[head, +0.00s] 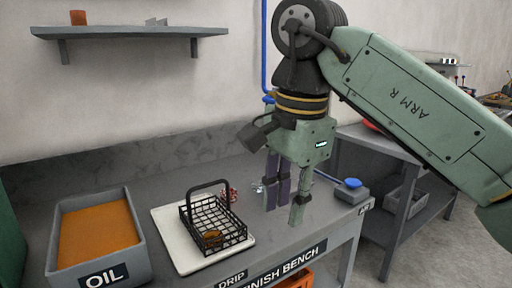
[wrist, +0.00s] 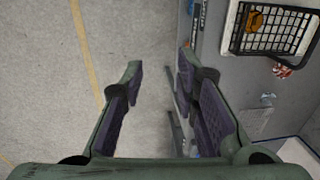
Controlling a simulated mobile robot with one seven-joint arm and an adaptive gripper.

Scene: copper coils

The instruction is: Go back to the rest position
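My gripper (head: 287,190) hangs pointing down over the right part of the finish bench (head: 180,162), near its front edge. In the wrist view my gripper (wrist: 160,85) has its fingers wide apart, with only floor and the bench edge between and below them. It holds nothing. A black wire basket (head: 213,222) with an upright handle stands on a white drip tray (head: 168,238) to the left of my gripper. A copper-coloured coil (head: 212,237) lies in the basket. The basket also shows at the top right of the wrist view (wrist: 272,42).
An oil bin (head: 137,232) of orange liquid stands at the bench's left. A small red-and-white item (head: 229,193) lies behind the basket. A grey box with a blue button (head: 352,190) sits at the bench's right end. A grey side table (head: 372,145) stands beyond; open floor lies in front.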

